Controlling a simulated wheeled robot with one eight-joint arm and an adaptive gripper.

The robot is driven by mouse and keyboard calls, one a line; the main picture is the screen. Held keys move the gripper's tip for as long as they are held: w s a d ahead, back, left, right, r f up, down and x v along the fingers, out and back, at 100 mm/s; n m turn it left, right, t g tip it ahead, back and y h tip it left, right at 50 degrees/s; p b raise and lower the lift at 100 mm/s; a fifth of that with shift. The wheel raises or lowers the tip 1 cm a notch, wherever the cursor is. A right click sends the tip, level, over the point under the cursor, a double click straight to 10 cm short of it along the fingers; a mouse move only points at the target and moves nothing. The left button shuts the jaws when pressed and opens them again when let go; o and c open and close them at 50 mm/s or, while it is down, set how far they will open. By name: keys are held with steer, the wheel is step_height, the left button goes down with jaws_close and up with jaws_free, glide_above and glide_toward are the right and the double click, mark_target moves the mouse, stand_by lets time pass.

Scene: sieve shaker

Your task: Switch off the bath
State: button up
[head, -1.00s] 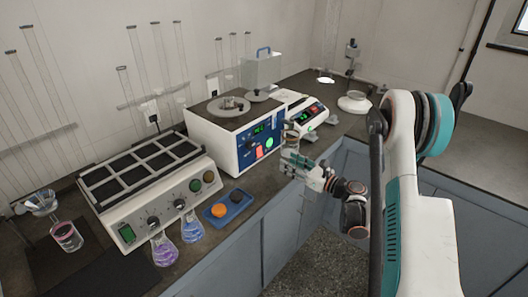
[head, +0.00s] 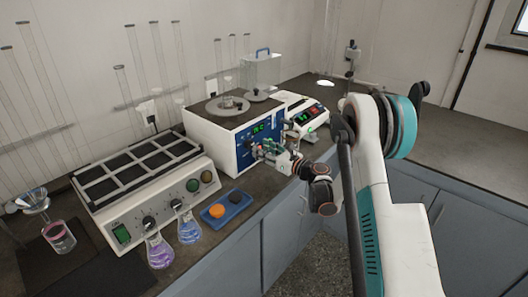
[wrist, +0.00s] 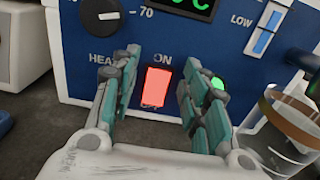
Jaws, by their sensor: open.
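The bath (head: 212,140) is a white box with a blue front panel and a lit green display (head: 257,127). In the wrist view the panel (wrist: 235,60) fills the background. A red lit rocker switch (wrist: 157,88) under the word ON shows between my fingers. A round green lamp (wrist: 217,83) is partly behind my right finger. A black dial (wrist: 101,15) is at the upper left. My gripper (wrist: 158,70) is open and empty, with one finger either side of the switch. In the head view my gripper (head: 260,150) hides the panel's lower part; contact cannot be told.
A clear vessel with a brown band (wrist: 290,120) is close to my right finger. A balance (head: 303,118) stands right of the bath. Left are a block-topped device (head: 150,205), flasks (head: 158,250) and a blue tray (head: 238,211) with orange and dark round pieces.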

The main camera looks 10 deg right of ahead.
steer(key=shift+c, duration=0.3)
jaws_close()
